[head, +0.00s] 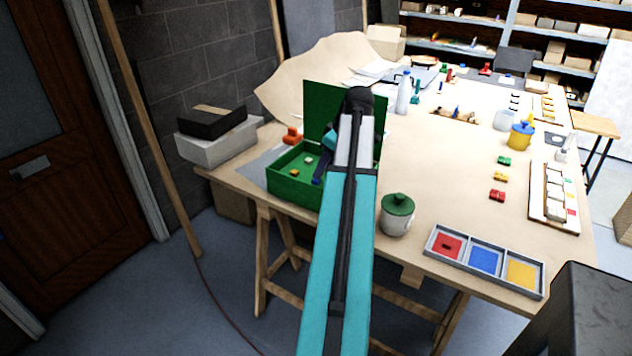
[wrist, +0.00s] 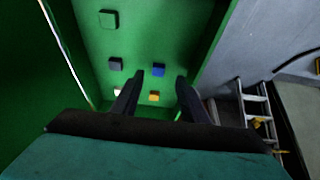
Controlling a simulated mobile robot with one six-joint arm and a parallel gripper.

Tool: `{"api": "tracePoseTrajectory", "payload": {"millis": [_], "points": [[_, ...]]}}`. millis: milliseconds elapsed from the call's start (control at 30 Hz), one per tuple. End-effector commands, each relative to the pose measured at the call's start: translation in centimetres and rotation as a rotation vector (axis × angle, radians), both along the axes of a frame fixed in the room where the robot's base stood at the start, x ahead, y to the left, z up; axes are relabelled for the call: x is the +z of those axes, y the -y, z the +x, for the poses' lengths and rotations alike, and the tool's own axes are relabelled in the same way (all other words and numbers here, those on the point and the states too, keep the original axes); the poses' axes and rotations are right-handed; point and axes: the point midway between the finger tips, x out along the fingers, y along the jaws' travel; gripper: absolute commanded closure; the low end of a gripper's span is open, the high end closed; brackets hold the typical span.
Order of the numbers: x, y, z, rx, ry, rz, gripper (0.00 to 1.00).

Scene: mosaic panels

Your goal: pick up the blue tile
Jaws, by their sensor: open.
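The blue tile (wrist: 158,70) lies on the green floor of the box in the wrist view, just beyond the gap between my fingertips. My gripper (wrist: 160,75) is open and empty, with its two dark fingers reaching into the box. In the head view my arm covers part of the green box (head: 290,190), and the blue tile cannot be made out there. A yellow-orange tile (wrist: 154,96) shows between my fingers. A dark grey tile (wrist: 115,63) and a green tile (wrist: 108,19) lie to the left. A whitish tile is partly hidden by my left finger.
The box's lid (head: 318,110) stands open at its back. A jar with a green lid (head: 397,213) stands right of the box. A grey tray (head: 484,262) with red, blue and yellow compartments lies near the table's front edge. A white bottle (head: 403,92) stands behind.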

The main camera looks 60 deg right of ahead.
Motion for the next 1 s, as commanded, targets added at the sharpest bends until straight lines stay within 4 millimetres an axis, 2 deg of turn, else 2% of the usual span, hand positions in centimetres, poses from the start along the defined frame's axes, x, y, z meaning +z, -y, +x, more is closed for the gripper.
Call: {"api": "tracePoseTrajectory", "payload": {"millis": [500,1000], "points": [[-3.8,0.2,2.1,0.002,-0.001,0.0,0.59],[-4.3,0.2,2.2,0.002,0.0,-0.001,0.59]]}}
